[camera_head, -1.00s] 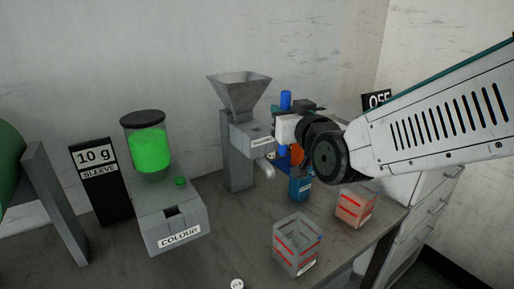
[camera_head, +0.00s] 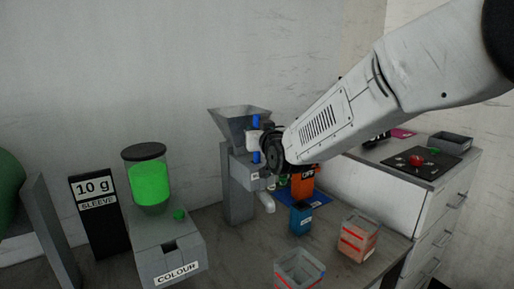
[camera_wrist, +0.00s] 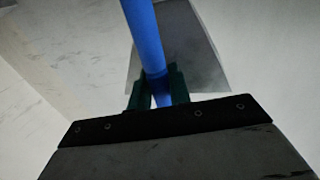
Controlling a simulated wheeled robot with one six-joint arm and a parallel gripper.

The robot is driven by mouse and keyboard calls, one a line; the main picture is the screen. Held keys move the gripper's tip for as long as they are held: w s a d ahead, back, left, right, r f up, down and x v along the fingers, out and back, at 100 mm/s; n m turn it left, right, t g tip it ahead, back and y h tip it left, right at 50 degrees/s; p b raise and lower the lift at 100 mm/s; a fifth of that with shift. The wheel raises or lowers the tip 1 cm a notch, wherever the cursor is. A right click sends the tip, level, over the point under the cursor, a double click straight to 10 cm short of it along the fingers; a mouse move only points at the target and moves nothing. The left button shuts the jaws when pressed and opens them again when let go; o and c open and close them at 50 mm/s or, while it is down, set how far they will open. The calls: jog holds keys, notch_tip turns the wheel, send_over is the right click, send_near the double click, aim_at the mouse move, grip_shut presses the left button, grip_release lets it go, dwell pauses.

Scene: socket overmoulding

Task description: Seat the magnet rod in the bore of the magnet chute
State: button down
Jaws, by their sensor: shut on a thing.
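My gripper (camera_head: 257,141) is shut on a blue rod (camera_head: 256,121), which I take to be the magnet rod. The rod stands about upright and shows above and below the jaws. In the wrist view the rod (camera_wrist: 146,38) runs up between the green fingers (camera_wrist: 162,88). A grey unit with a funnel (camera_head: 229,116) and a labelled block (camera_head: 243,170) stands just left of and below the gripper; its label is hard to read, and I take it to be the magnet chute. The bore cannot be made out. Whether the rod's lower end touches the block cannot be told.
A green-filled COLOUR dispenser (camera_head: 170,245) stands left, beside a 10 g SLEEVE sign (camera_head: 97,215). A blue box (camera_head: 300,218), an orange OFF unit (camera_head: 303,185) and red-striped bins (camera_head: 359,236) (camera_head: 299,270) stand right and in front. A white cabinet (camera_head: 385,205) is at right.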

aim_at(257, 163)
jog(key=shift+f, duration=2.55)
jog(key=shift+f, duration=0.2)
jog(key=c, duration=1.3)
grip_release()
jog(key=shift+f, duration=0.1)
jog(key=s+d+f+m+g+h, duration=0.2)
jog(key=s+d+g+h, duration=0.45)
jog(key=s+d, duration=1.5)
jog(key=s+d+f+m+g, duration=0.1)
jog(key=s+d+g, duration=0.2)
jog(key=s, duration=0.9)
jog(key=s+d+f+m+g, duration=0.1)
jog(key=s+d+g, duration=0.3)
jog(key=s, duration=0.8)
jog(key=shift+g, duration=1.05)
